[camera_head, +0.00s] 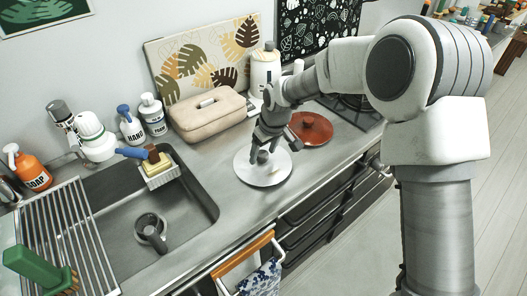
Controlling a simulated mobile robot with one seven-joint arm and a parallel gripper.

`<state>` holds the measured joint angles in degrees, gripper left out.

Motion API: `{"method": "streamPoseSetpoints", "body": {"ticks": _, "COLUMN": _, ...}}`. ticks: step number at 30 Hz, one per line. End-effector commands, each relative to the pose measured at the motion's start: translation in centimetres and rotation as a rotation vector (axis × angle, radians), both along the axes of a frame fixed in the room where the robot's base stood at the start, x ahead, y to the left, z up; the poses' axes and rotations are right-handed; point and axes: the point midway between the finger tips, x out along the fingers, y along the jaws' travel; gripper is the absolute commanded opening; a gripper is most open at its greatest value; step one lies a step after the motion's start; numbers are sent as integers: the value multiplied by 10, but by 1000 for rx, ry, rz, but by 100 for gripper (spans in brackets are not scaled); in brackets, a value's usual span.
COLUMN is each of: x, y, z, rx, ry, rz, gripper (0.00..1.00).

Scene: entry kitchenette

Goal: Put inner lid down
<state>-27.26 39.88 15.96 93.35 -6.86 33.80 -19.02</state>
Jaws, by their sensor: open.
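A round white lid (248,176) lies flat on the steel counter, right of the sink. My gripper (262,158) points down just above the middle of this lid. Its fingers are open, and a small pale knob-like part shows beside them. I cannot tell whether the fingers touch the lid. A brown-red round lid with a knob (318,132) lies on the counter behind and right of my gripper.
A beige box (205,118) and a white canister (262,68) stand behind my gripper. The sink (195,208) with a drying rack (62,240) is at the left. A black stove (352,108) is at the right. Bare counter (205,165) lies left of the white lid.

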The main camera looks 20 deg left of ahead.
Motion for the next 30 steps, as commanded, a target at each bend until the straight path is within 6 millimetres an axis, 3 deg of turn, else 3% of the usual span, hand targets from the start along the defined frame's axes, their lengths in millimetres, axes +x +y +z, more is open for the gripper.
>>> {"method": "streamPoseSetpoints", "body": {"ticks": 16, "x": -12, "y": -24, "z": 100, "rx": 2, "ry": -3, "rz": -2, "gripper": 74}}
{"method": "streamPoseSetpoints", "body": {"ticks": 21, "x": -14, "y": -28, "z": 115, "rx": 0, "ry": -1, "rz": 0, "gripper": 74}}
{"method": "streamPoseSetpoints", "body": {"ticks": 30, "x": -15, "y": -29, "z": 118, "rx": 0, "ry": -1, "rz": -1, "gripper": 74}}
